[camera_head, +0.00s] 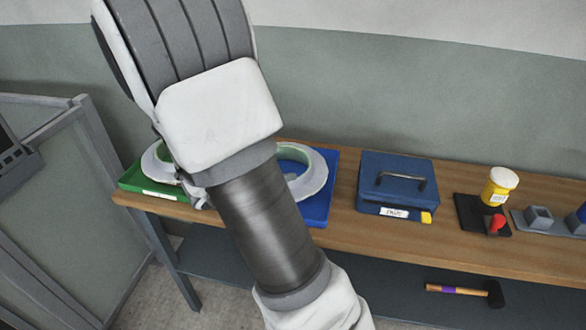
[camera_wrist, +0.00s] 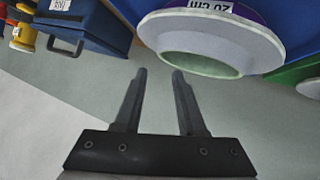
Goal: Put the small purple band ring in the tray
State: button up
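A pale flanged ring with a purple band (camera_wrist: 202,43) and a "20 cm" label shows at the top of the wrist view, over a blue surface. In the head view, a pale ring (camera_head: 316,176) lies on a blue tray or mat (camera_head: 326,203), partly behind my arm; its band colour is hidden there. A green tray (camera_head: 133,180) at the left holds another pale ring (camera_head: 152,166). My gripper (camera_wrist: 158,72) is open, with nothing between its fingers, apart from the purple-band ring. My arm mostly hides the gripper in the head view.
A blue toolbox (camera_head: 395,184) stands right of the blue tray on the wooden bench (camera_head: 460,235). Farther right are a yellow bottle (camera_head: 498,187), a red-handled item (camera_head: 496,224) and grey blocks (camera_head: 540,218). A hammer (camera_head: 465,292) lies on the lower shelf. A grey frame stands at the left.

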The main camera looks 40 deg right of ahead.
jog(key=w+a+r+n+t+y, duration=0.35)
jog(key=a+r+y, duration=0.2)
jog(key=a, duration=0.25)
jog(key=w+a+r+n+t+y, duration=0.25)
jog(key=a+r+t+y, duration=0.2)
jog(key=a+r, duration=0.35)
jog(key=s+a+r+n+g+y, duration=0.4)
jog(key=s+a, duration=0.3)
jog(key=s, duration=0.5)
jog(key=s+d+f+n+g+h, duration=0.1)
jog(key=s+d, duration=0.3)
jog(key=s, duration=0.6)
jog(key=shift+s+d+f+n+h, duration=0.25)
jog(key=shift+f+n+h, duration=0.1)
jog(key=shift+n+h, duration=0.3)
notch_tip(320, 180, up, 3)
jog(key=p, duration=0.3)
jog(key=shift+f, duration=0.15)
